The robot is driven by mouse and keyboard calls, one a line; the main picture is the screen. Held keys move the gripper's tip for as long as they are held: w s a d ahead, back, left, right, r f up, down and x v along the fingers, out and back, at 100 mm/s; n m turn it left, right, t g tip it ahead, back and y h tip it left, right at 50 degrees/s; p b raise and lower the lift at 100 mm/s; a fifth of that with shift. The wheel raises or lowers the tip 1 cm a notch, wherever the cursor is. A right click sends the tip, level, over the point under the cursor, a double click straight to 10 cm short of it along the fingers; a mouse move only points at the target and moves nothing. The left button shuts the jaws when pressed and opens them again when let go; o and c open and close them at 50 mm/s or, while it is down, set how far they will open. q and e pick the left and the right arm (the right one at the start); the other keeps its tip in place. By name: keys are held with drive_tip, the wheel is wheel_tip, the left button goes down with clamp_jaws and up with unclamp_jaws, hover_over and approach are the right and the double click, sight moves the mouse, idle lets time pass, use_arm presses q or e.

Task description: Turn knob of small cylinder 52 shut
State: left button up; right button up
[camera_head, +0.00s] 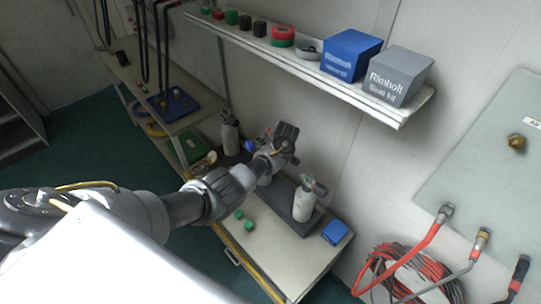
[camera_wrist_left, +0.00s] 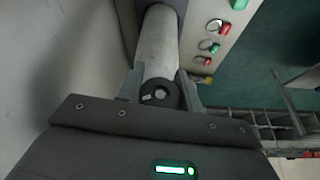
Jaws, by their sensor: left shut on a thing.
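My left gripper (camera_head: 284,137) reaches over the bench from the left in the head view. In the left wrist view its two fingers (camera_wrist_left: 161,92) stand on either side of a dark round knob (camera_wrist_left: 160,94) with a pale centre, and are shut on it. The knob sits at the end of a pale grey small cylinder (camera_wrist_left: 158,45). No number can be read on it. In the head view the gripper and wrist hide this cylinder. Two other pale small cylinders show there, one on the left (camera_head: 229,135) and one on the right (camera_head: 304,204). My right gripper is not in view.
A wall shelf (camera_head: 300,66) with blue and grey boxes runs above the gripper. The bench top (camera_head: 275,250) holds green pieces (camera_head: 244,220) and a blue box (camera_head: 335,232). A panel with hoses (camera_head: 480,150) is at right. The front of the bench top is mostly clear.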

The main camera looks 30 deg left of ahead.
use_arm(q)
drive_tip(key=shift+g+y+b, duration=0.4)
drive_tip(key=shift+g+b, duration=0.25)
drive_tip(key=shift+g, duration=0.05)
drive_tip(key=shift+f+m+g+y+b, duration=0.1)
drive_tip(key=shift+m+g+y+b, duration=0.25)
drive_tip(key=shift+g+b, duration=0.4)
drive_tip(key=shift+s+a+g+y+b, duration=0.15)
drive_tip(key=shift+g+y+b, duration=0.15)
drive_tip(key=shift+b, duration=0.8)
drive_tip(key=shift+s+r+m+g+b, duration=0.1)
drive_tip(key=shift+r+m+g+b, duration=0.15)
drive_tip(key=shift+g+b, duration=0.1)
drive_tip(key=o, duration=1)
drive_tip(key=shift+s, duration=0.1)
